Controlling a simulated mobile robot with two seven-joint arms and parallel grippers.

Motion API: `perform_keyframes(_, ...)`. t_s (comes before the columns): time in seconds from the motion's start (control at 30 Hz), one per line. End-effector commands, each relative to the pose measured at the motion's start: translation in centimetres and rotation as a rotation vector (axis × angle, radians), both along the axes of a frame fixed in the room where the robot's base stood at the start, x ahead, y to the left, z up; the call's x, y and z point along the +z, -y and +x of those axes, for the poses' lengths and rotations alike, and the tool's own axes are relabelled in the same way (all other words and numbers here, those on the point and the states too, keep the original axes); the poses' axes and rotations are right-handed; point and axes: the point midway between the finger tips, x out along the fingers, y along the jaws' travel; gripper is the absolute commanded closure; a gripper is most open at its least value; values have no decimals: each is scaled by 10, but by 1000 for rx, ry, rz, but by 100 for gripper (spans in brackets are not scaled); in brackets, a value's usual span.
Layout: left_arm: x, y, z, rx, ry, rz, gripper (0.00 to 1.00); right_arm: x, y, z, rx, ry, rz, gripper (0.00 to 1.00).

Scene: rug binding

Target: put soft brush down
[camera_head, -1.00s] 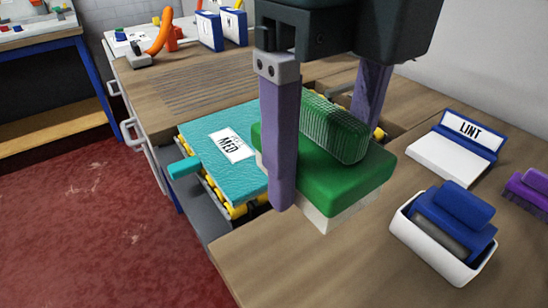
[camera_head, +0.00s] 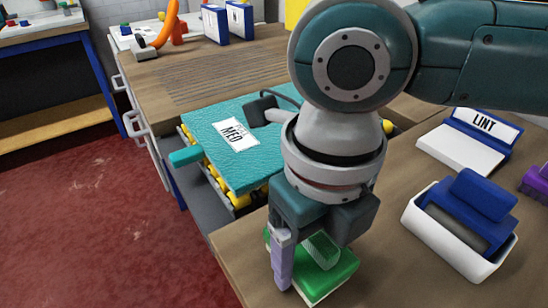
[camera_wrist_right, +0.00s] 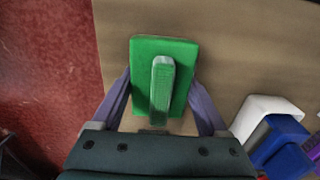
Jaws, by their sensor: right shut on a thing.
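The soft brush (camera_head: 333,278) is green with a ribbed grip block on top and a pale underside. It is at the front edge area of the wooden table (camera_head: 400,275), low over or on the wood; I cannot tell if it touches. My right gripper (camera_head: 300,275) points down with its purple fingers on either side of the brush. In the right wrist view the brush (camera_wrist_right: 165,75) lies between the two fingers (camera_wrist_right: 164,105), shut on it. My left gripper is not in view.
A teal MED board (camera_head: 215,155) sits on yellow rollers left of my arm. A white holder with a blue brush (camera_head: 460,225) stands close on the right, with a LINT tray (camera_head: 460,145) behind it. The table's left edge drops to a red floor (camera_head: 90,220).

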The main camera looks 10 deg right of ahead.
Motion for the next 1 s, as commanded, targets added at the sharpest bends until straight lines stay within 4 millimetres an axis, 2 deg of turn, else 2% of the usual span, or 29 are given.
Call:
perform_keyframes(0.23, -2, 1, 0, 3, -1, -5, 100, -3, 0, 0, -1, 0, 0, 100)
perform_keyframes(0.27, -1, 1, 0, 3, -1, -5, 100, -2, 0, 0, -1, 0, 0, 20)
perform_keyframes(0.43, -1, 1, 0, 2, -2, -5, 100, -2, 0, 0, -1, 0, 0, 1)
perform_keyframes(0.67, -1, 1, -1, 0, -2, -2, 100, -2, 0, 0, -1, 0, 0, 0)
perform_keyframes(0.77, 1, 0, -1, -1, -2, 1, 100, 5, 0, 0, -1, 1, -1, 0)
perform_keyframes(0.87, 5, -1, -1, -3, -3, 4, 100, 19, 0, 1, -1, 3, 1, 0)
perform_keyframes(1.0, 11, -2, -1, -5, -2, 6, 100, 52, 0, 2, -1, 5, 2, 0)
